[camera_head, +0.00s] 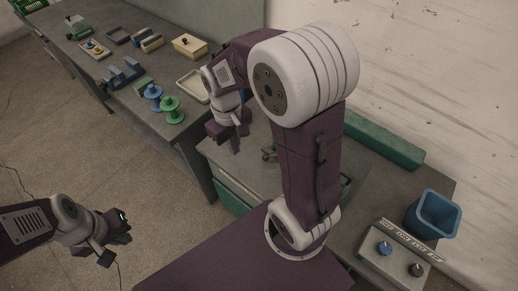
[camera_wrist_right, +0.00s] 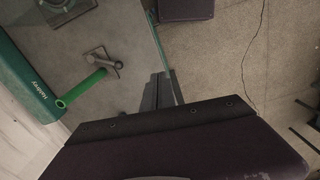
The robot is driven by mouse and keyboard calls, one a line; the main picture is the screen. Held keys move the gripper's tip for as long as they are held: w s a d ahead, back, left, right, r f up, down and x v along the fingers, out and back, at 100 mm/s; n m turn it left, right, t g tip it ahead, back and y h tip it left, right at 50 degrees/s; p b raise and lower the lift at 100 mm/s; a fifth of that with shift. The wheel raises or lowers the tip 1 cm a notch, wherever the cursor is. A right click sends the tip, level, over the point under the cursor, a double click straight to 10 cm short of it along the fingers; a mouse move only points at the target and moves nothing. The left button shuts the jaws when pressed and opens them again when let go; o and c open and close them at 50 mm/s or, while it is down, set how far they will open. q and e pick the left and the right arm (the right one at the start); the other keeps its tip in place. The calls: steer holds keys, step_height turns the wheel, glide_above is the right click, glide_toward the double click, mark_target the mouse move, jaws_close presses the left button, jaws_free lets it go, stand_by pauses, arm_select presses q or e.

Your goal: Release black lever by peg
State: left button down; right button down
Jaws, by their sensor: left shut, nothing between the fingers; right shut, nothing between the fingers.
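In the right wrist view, a small dark metal lever-like part (camera_wrist_right: 103,59) sits on a square plate on the grey machine top. A green bar (camera_wrist_right: 80,88) lies against it and reaches toward the lower left. I cannot tell a separate peg. In the head view, a small dark part (camera_head: 269,155) shows beside my right arm, mostly hidden by it. My right gripper (camera_head: 232,140) is shut and empty above the machine's near-left edge; its fingers (camera_wrist_right: 160,88) are apart from the lever part, to its right. My left gripper (camera_head: 122,224) is shut and empty over the floor.
A green beam (camera_head: 385,140) runs along the machine's back. A blue bin (camera_head: 436,214) and a control box (camera_head: 388,262) with knobs stand at the right. The left bench holds a blue spool (camera_head: 153,93), a green spool (camera_head: 172,109) and trays. The floor at left is open.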

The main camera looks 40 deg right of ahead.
steer(key=w+d+g+b, duration=0.1)
steer(key=w+d+b, duration=0.15)
steer(key=w, duration=0.45)
steer(key=m+g+b, duration=0.1)
steer(key=g+b, duration=0.1)
glide_above(256, 151)
steer(key=w, duration=0.4)
step_height(256, 151, down, 11)
steer(key=shift+s+a+f, duration=0.15)
steer(key=shift+a, duration=0.05)
steer(key=x, duration=1)
steer(key=shift+d+f, duration=0.1)
steer(key=shift+f, duration=0.05)
steer(key=s, duration=0.2)
steer(key=s+r, duration=0.1)
steer(key=shift+s+p, duration=0.35)
steer(key=shift+p, duration=0.05)
steer(key=shift+w+d, duration=0.1)
